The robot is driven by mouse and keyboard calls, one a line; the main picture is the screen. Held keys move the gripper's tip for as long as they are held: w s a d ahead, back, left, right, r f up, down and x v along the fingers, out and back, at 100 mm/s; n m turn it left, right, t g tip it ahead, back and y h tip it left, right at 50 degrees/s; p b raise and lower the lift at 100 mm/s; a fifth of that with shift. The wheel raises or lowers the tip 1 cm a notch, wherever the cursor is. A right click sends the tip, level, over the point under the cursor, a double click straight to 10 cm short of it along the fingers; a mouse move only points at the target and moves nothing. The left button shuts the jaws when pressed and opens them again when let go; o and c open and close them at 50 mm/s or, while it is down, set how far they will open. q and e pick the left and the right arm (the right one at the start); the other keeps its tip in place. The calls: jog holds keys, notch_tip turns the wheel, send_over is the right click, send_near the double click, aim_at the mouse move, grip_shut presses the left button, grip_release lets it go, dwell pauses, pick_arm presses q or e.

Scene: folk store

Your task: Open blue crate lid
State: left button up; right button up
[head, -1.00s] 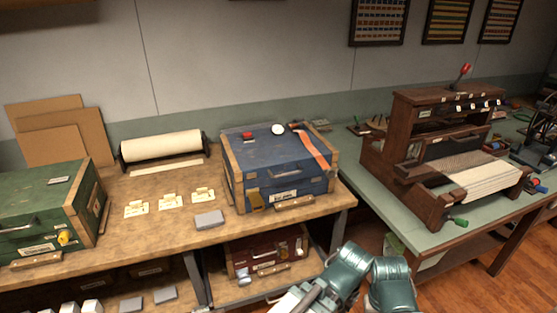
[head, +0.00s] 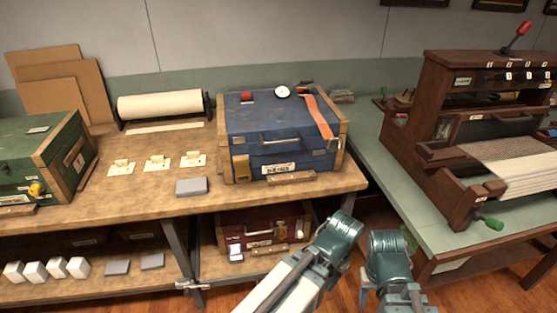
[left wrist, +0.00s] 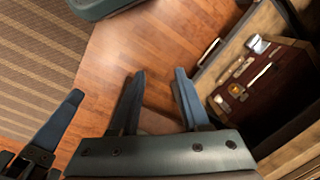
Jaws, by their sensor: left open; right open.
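The blue crate (head: 245,145) with wooden corner posts stands on the wooden workbench, its lid (head: 255,115) shut. An orange strap (head: 317,118), a white round thing (head: 283,92) and a small red thing (head: 246,96) lie on the lid. The crate's front has a handle, a label, a brass piece (head: 240,168) at the left and a wooden grip (head: 291,178) low down. My left gripper (left wrist: 160,85) is open and empty over the floor in the left wrist view. My right gripper (head: 364,288) is low in front of the bench, apart from the crate, mostly hidden by its arm.
A green crate (head: 30,165) stands at the bench's left. Tags and a grey block (head: 191,187) lie left of the blue crate. A dark red crate (head: 262,226) sits on the shelf below. A loom (head: 455,140) stands on the green table at the right.

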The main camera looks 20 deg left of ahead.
pick_arm(q)
jog(key=w+a+f+n+b, duration=0.2)
jog(key=w+a+f+b, duration=0.1)
jog(key=a+f+b, duration=0.3)
jog(key=w+a+r+t+y+p, duration=0.1)
jog(key=w+a+r+t+y, duration=0.25)
jog(key=w+a+y, duration=0.55)
jog(key=w+r+m+t+y, duration=0.2)
jog(key=w+r+t+y, duration=0.1)
jog(key=r, duration=0.7)
jog(key=w+d+r+m+t+y, duration=0.1)
jog(key=w+r+m+t+y, duration=0.1)
jog(key=r, duration=0.9)
jog(key=w+t+y, duration=0.1)
jog(key=w+t, duration=0.1)
jog(key=shift+w+d+r+y, duration=0.2)
jog(key=shift+w+r+y, duration=0.1)
jog(key=shift+y, duration=0.1)
pick_arm(e)
notch_tip(320, 180, down, 6)
jog(key=shift+f, duration=0.25)
pick_arm(q)
jog(key=shift+w+a+t, duration=0.1)
jog(key=shift+t, duration=0.15)
pick_arm(e)
jog(key=shift+a, duration=0.1)
